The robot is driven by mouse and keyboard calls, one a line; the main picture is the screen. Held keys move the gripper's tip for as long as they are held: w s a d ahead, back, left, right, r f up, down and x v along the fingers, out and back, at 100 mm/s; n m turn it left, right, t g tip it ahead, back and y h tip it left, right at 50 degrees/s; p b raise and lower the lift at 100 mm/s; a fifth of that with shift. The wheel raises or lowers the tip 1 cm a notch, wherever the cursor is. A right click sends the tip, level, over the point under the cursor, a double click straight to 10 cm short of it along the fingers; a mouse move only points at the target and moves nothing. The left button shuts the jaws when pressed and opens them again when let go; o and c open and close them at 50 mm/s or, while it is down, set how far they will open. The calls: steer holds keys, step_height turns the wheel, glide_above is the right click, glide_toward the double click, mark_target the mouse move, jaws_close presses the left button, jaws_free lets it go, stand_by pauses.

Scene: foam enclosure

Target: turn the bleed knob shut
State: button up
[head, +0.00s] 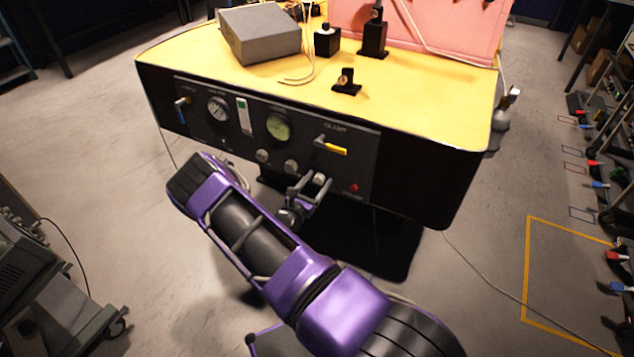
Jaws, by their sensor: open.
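A black control panel (225,122) is on the front of the yellow-topped bench. Along its lower edge is a row of pale round knobs: a left one (262,155), a middle one (291,166) and a right one (320,178). Their labels are too small to read, so I cannot tell which is the bleed knob. My gripper (311,187) is open, with its fingers at the right knob, which shows close to the fingertips. I cannot tell whether they touch it or reach around it.
Above the knobs are two round gauges (278,126), a yellow lever (332,147) and a blue-handled lever (181,105). A red button (354,188) is right of the knobs. A grey box (262,38) sits on the bench top (420,95). A cart (65,300) stands at lower left.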

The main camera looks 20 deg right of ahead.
jaws_close()
stand_by(0.3)
